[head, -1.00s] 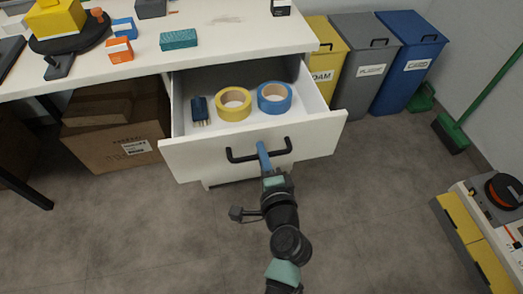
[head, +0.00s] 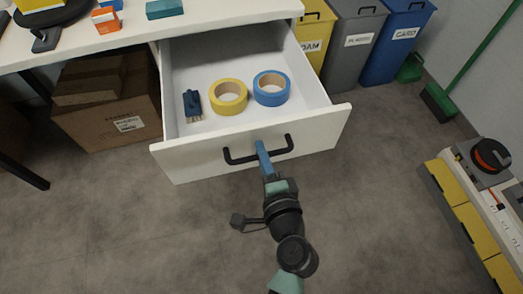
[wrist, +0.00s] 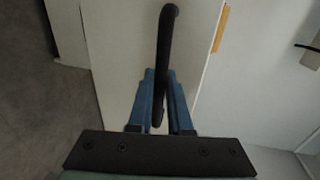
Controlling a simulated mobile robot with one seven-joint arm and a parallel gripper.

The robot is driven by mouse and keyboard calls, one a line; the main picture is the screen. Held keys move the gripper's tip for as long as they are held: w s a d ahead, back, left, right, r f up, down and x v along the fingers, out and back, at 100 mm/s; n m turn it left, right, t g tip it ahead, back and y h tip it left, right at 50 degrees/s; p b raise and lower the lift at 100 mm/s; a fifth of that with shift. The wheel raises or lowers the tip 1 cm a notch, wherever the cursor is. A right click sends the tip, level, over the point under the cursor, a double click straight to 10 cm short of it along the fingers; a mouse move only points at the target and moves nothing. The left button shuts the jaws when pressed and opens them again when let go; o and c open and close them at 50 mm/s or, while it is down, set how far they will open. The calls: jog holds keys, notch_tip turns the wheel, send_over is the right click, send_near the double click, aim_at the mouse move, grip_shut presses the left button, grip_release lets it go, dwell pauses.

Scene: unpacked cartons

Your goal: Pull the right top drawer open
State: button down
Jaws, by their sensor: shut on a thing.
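The white top drawer (head: 185,160) under the white table stands well open in the head view. Its black bar handle (head: 240,158) runs across the front panel. My gripper (head: 262,148) is shut on the handle near its middle, with blue fingers. In the wrist view the black handle (wrist: 167,50) passes between the blue fingers of my gripper (wrist: 162,95). Inside the drawer lie a yellow tape roll (head: 228,97), a blue tape roll (head: 271,88) and a dark blue brush (head: 192,104).
Yellow, grey (head: 352,50) and blue (head: 395,45) bins stand right of the table. Brown cartons (head: 100,110) sit under it at left. A green broom (head: 440,100) leans by the wall, and a yellow-and-grey unit (head: 470,215) stands at right. The floor before the drawer is clear apart from my arm.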

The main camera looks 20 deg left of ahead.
jog(key=c, duration=1.1)
grip_release()
jog(key=shift+s+d, duration=0.1)
jog(key=p+v, duration=0.1)
jog(key=v, duration=1.1)
jog(key=shift+s+d+r, duration=0.15)
jog(key=shift+s+d, duration=0.05)
jog(key=shift+s, duration=0.1)
